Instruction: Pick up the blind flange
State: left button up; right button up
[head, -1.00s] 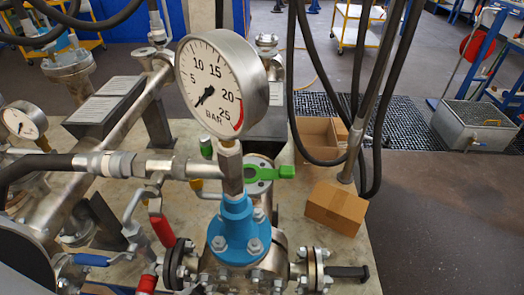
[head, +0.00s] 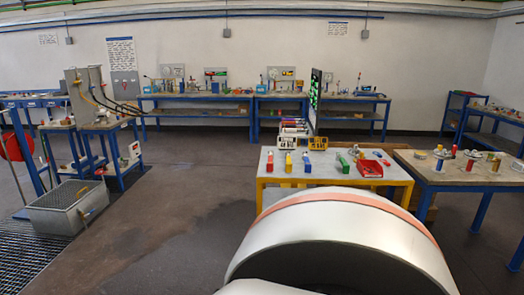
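I cannot single out a blind flange in the head view. Small silver, yellow and red parts (head: 470,158) stand on the blue-legged table (head: 430,180) at the right, some with round flange-like bases, too small to tell apart. Beside it, a yellow-framed table (head: 276,180) holds several coloured blocks or tools and a red tray (head: 369,168). A large white rounded part with an orange band, which looks like part of my own arm, covers the bottom centre and hides the floor and part of the table fronts. Neither gripper is in view.
Blue workbenches with equipment line the back wall (head: 420,60). At the left are a grey tub (head: 62,213) on the floor, a black grating (head: 35,265) and blue stands with a red disc (head: 16,146). The floor (head: 170,220) left of the tables is open.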

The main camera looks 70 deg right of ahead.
aim_at(356, 146)
jog(key=k, duration=0.85)
jog(key=k+z, duration=0.1)
jog(key=z, duration=0.25)
jog(key=k+z, duration=0.15)
jog(key=z, duration=0.25)
jog(key=k+l+z, duration=0.1)
jog(key=z, duration=1.85)
jog(key=i+j+z, duration=0.15)
jog(key=i, duration=0.3)
jog(key=i+j+z, duration=0.2)
jog(key=i+j, duration=0.5)
jog(key=i, duration=0.15)
jog(key=i+j, duration=0.3)
jog(key=i, duration=0.15)
jog(key=i+j, duration=0.35)
jog(key=i, duration=0.15)
jog(key=u, duration=2.8)
